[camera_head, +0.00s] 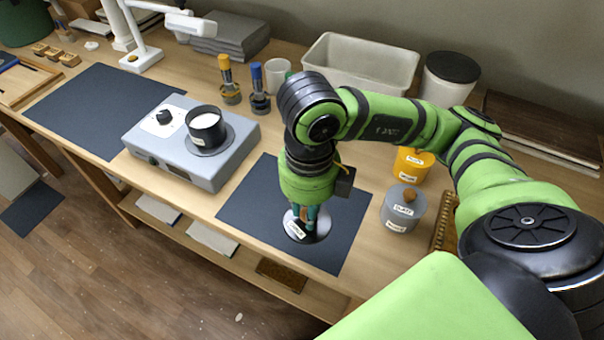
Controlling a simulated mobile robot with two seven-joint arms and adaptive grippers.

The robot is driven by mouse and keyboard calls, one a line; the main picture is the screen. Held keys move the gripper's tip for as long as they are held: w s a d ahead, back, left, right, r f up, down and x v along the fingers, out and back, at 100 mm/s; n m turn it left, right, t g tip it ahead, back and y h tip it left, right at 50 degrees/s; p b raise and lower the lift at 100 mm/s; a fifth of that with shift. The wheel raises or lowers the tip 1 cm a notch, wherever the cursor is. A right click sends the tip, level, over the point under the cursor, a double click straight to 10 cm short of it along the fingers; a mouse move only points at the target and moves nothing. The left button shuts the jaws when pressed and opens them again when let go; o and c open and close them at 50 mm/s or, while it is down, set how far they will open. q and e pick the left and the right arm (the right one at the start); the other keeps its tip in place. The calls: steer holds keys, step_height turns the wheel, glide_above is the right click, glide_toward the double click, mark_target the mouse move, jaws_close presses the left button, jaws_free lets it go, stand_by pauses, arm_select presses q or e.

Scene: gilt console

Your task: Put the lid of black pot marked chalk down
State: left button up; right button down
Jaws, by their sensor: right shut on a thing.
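A small black pot (207,122) stands open on the plate of a grey-blue heater (165,165), with white stuff inside. Its label is too small to read. My right gripper (303,216) points straight down over the dark mat (258,205) right of the heater. Its teal fingers are shut on a dark round lid (321,224) with a pale rim and a white label, seemingly by a brownish knob. The lid is at or just above the mat; I cannot tell whether it touches. The fingers hide its middle. My left gripper is out of view.
A grey pot (403,209) with a brown knob and a yellow pot (413,164) stand right of the mat. Behind are two small bottles, a white mug (277,73), a pale bin (360,65) and a black-lidded white tub (448,76). Another dark mat (95,108) lies bare left.

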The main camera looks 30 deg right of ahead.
steer(key=w+f, duration=0.2)
steer(key=w, duration=0.1)
steer(key=w+d+f, duration=0.1)
steer(key=w+f, duration=0.1)
steer(key=w, duration=0.2)
steer(key=w+d+f+p, duration=0.1)
steer(key=w+f, duration=0.2)
steer(key=w, duration=0.1)
steer(key=shift+w, duration=0.15)
step_height(320, 180, down, 4)
steer(key=shift+r+p, duration=0.15)
steer(key=shift+p, duration=0.5)
steer(key=shift+f, duration=0.25)
steer(key=c, duration=1.4)
jaws_free()
steer(key=shift+f, duration=0.1)
steer(key=shift+c, duration=0.2)
steer(key=o, duration=0.4)
steer(key=shift+r, duration=0.2)
